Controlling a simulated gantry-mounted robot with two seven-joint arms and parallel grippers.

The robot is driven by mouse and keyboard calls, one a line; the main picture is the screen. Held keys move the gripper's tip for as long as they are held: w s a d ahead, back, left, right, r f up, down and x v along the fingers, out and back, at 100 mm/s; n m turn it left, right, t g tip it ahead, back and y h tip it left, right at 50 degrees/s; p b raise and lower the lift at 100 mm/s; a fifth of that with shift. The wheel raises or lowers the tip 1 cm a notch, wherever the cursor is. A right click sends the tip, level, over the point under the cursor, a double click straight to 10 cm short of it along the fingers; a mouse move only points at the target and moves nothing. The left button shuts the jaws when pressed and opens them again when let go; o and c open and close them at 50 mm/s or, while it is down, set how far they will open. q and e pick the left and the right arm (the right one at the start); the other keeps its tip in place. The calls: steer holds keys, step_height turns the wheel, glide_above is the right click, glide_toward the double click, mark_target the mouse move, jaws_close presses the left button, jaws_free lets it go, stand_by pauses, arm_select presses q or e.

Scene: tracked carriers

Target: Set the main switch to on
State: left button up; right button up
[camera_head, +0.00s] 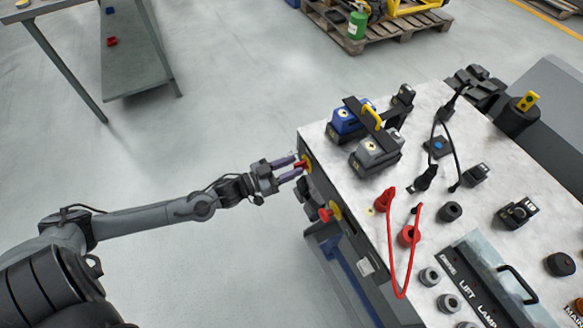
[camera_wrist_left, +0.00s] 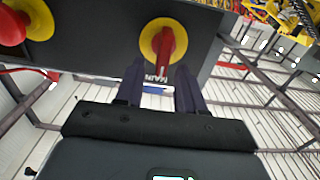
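The main switch is a red handle on a round yellow plate (camera_head: 307,163) on the side face of the carrier. In the left wrist view the main switch (camera_wrist_left: 165,42) stands beside a partly covered "MAIN" label, its handle pointing toward that label. My left gripper (camera_head: 297,166) is level with the switch. Its two dark fingers (camera_wrist_left: 160,78) are apart, one on each side of the handle's near end. I cannot tell whether either finger touches it. My right gripper is not in view.
A red mushroom button (camera_head: 324,215) on a yellow plate sits close to the switch; it also shows in the left wrist view (camera_wrist_left: 10,27). The carrier top (camera_head: 425,105) holds batteries, cables and a red lead (camera_head: 417,240). Open floor lies left of the carrier.

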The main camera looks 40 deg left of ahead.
arm_select(q)
steer(key=shift+w, duration=0.25)
steer(key=shift+d, duration=0.1)
jaws_close()
